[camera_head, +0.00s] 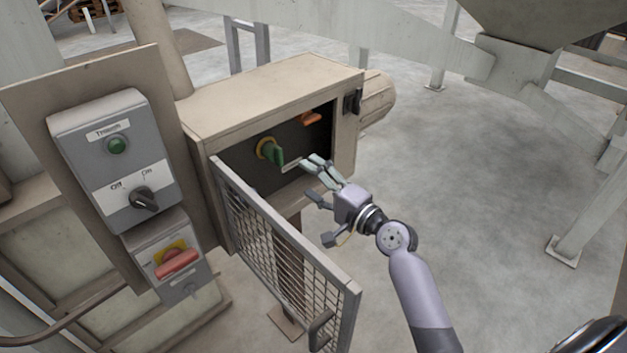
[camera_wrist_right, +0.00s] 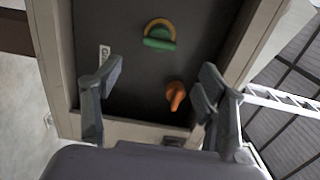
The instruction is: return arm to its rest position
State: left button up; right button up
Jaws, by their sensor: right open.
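My right gripper (camera_head: 318,182) is open and empty in front of the open mouth of a beige cabinet. In the right wrist view its two fingers (camera_wrist_right: 157,88) stand wide apart with nothing between them. A green handle on a yellow ring (camera_head: 270,151) sits on the cabinet's dark back wall, left of the fingertips in the head view; it also shows in the right wrist view (camera_wrist_right: 158,38). An orange handle (camera_head: 311,118) is mounted farther right inside, and it also shows in the right wrist view (camera_wrist_right: 175,95). My left gripper is not in view.
The cabinet's mesh door (camera_head: 280,258) stands open below and left of my right gripper. A grey control box (camera_head: 117,160) with a green button and black knob, and a red switch (camera_head: 177,262), are at left. Clear concrete floor (camera_head: 470,190) lies to the right.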

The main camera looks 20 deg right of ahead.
jog(key=shift+f, duration=0.1)
dwell(0.3)
notch_tip(320, 180, down, 23)
jog(key=s+n+g+h, duration=0.2)
jog(key=g+h, duration=0.1)
jog(key=g, duration=0.1)
jog(key=s+f+n+g+h, duration=0.1)
jog(key=s+f+n+g, duration=0.1)
jog(key=s+f, duration=0.5)
jog(key=s+f+n+g, duration=0.1)
jog(key=s+f+g, duration=0.15)
jog(key=f, duration=0.75)
jog(key=s+f+n+g+h+b, duration=0.1)
jog(key=s+f+n+g, duration=0.4)
jog(key=s+f, duration=1.25)
jog(key=s+f+n+g, duration=0.1)
jog(key=s+f+n, duration=0.1)
jog(key=s, duration=0.8)
jog(key=s+f+n+g+h, duration=0.1)
jog(key=s+f+n, duration=0.2)
jog(key=s, duration=0.8)
jog(key=shift+s+f+n+b, duration=0.2)
jog(key=shift+n+b, duration=0.2)
jog(key=shift+n, duration=0.4)
jog(key=shift+g, duration=0.25)
jog(key=shift+c, duration=0.2)
